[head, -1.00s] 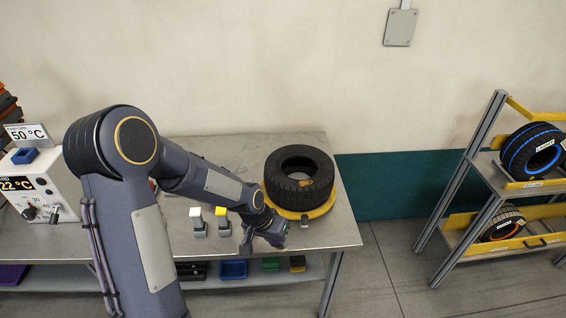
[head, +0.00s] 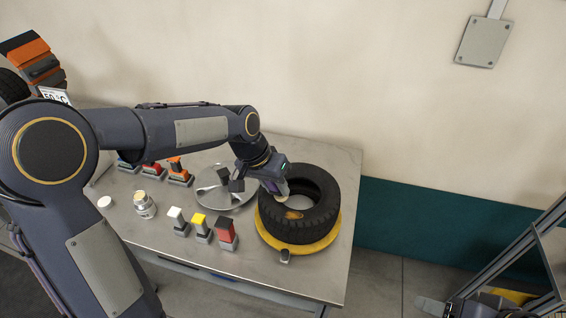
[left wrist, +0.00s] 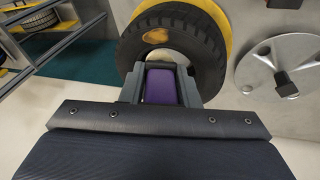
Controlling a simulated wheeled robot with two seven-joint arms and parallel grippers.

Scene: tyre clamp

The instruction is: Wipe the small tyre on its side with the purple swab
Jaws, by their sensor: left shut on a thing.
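The tyre (head: 318,222) lies flat on a yellow ring (head: 330,240) at the table's right end. A tan-orange patch (head: 293,215) marks its side; the patch also shows in the left wrist view (left wrist: 155,36). My left gripper (head: 277,187) is at the tyre's left upper edge, angled down toward it. It is shut on the purple swab (left wrist: 160,87), whose purple body shows between the fingers. A pale tip (head: 282,197) shows below the gripper, near the tyre's upper rim; I cannot tell whether it touches.
A metal disc (head: 215,201) with a dark block lies left of the tyre. White (head: 177,220), yellow (head: 201,228) and red (head: 228,235) blocks stand in front on grey holders. A jar (head: 145,206) stands further left. A rack (head: 510,242) stands at the right, beyond open floor.

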